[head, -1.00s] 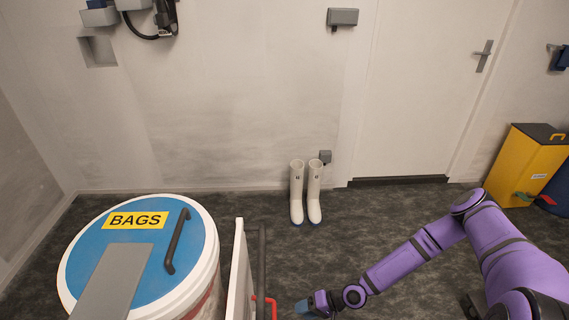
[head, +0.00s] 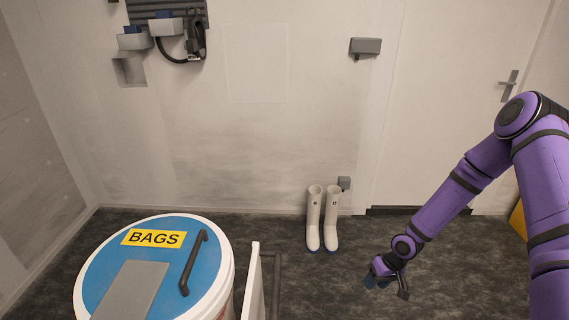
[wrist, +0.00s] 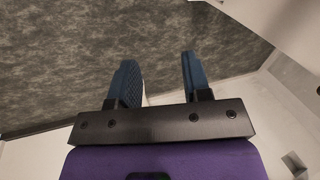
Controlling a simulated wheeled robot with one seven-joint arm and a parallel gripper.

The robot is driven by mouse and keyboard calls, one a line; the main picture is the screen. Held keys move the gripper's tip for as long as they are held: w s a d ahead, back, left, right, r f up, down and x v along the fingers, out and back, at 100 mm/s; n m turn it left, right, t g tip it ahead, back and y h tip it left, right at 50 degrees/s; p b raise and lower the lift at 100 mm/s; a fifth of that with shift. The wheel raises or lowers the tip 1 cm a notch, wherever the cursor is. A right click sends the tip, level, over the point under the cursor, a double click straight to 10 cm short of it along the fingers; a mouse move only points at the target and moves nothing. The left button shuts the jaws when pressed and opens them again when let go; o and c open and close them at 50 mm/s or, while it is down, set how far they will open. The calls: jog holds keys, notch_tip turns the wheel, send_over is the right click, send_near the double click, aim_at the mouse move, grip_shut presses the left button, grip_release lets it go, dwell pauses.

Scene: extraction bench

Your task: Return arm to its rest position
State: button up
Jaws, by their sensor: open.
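My purple arm (head: 462,192) reaches in from the right side of the head view, bent at the elbow and angled down to the left. My gripper (head: 370,283) hangs over the dark floor, to the right of the bin and in front of the white boots. In the wrist view my gripper (wrist: 157,78) shows two blue fingers spread apart with nothing between them. Floor and pale wall show beyond the fingers.
A round bin with a blue lid (head: 205,262) marked BAGS stands at lower left. A white panel (head: 252,285) stands beside it. White boots (head: 322,220) stand by the wall, left of a door (head: 440,110). The dark floor (head: 450,270) around the gripper looks clear.

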jog(key=w+d+r+t+h, duration=0.1)
jog(key=w+d+r+h, duration=0.15)
jog(key=r, duration=0.75)
jog(key=w+d+r+h, duration=0.15)
jog(key=d+r, duration=0.25)
jog(key=r, duration=0.6)
jog(key=s+r+t+h, duration=0.15)
jog(key=s+r, duration=0.25)
jog(key=r, duration=1.2)
jog(key=s+a+r+m+t, duration=0.1)
jog(key=s+a+r, duration=0.1)
jog(key=s+r, duration=0.8)
jog(key=s+a+r+m+t+y, duration=0.1)
jog(key=s+a+r+t, duration=0.1)
jog(key=s+r, duration=0.9)
jog(key=s+a, duration=0.1)
jog(key=s, duration=0.2)
jog(key=shift+s+m, duration=0.3)
jog(key=shift+a+r+y, duration=0.1)
jog(key=shift+y, duration=0.15)
